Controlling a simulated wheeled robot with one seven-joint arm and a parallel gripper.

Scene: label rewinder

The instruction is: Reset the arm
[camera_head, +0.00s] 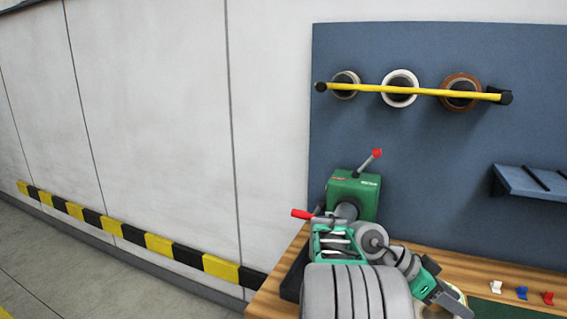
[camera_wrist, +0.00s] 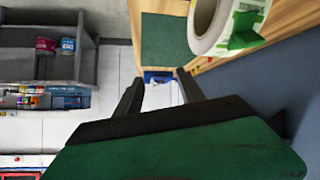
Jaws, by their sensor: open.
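My gripper (camera_wrist: 160,82) shows in the wrist view with its two dark fingers spread apart and nothing held between them. In the head view my arm is low at the bottom centre, over the wooden bench (camera_head: 270,297). A green machine with red-knobbed levers (camera_head: 352,193) stands at the back of the bench, partly hidden by my arm. A white label roll with green print (camera_wrist: 225,25) is at the top of the wrist view, beside and apart from the fingers. In the head view, part of a pale roll shows behind my arm's end.
A blue back panel (camera_head: 420,150) carries a yellow bar (camera_head: 415,91) with three tape rolls. A small blue shelf (camera_head: 535,185) juts out at right. Small white, blue and red pieces lie on the bench near a green mat (camera_wrist: 163,40). A grey shelf unit (camera_wrist: 45,50) stands beyond.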

